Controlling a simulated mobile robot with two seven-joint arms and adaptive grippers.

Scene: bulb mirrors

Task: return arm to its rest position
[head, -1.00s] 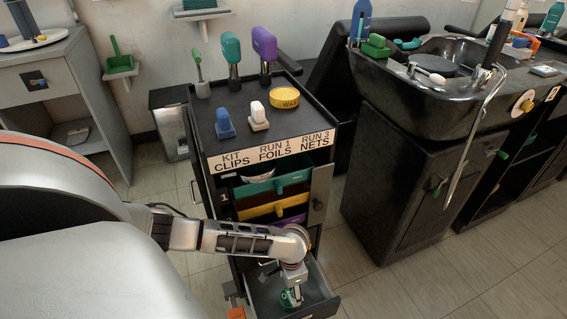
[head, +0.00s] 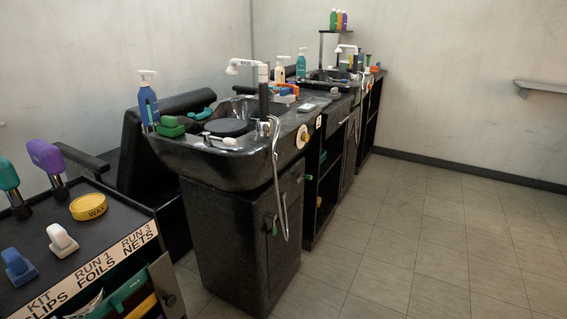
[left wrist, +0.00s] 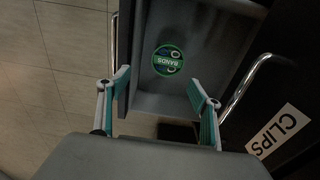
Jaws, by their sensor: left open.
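My left gripper (left wrist: 159,80) is open and empty in the left wrist view, its two teal-and-grey fingers spread wide. It is over an open grey drawer (left wrist: 208,45). A round green tin marked BANDS (left wrist: 168,60) lies inside that drawer, beyond the fingertips and apart from both fingers. Neither of my arms shows in the head view. The lower part of the trolley (head: 120,232) is cut off there.
In the head view, a yellow WAX tin (head: 88,207) and clippers stand on the trolley. A black basin unit (head: 238,235) is to its right. Open tiled floor (head: 420,240) lies further right. A CLIPS label (left wrist: 278,132) is beside the drawer in the left wrist view.

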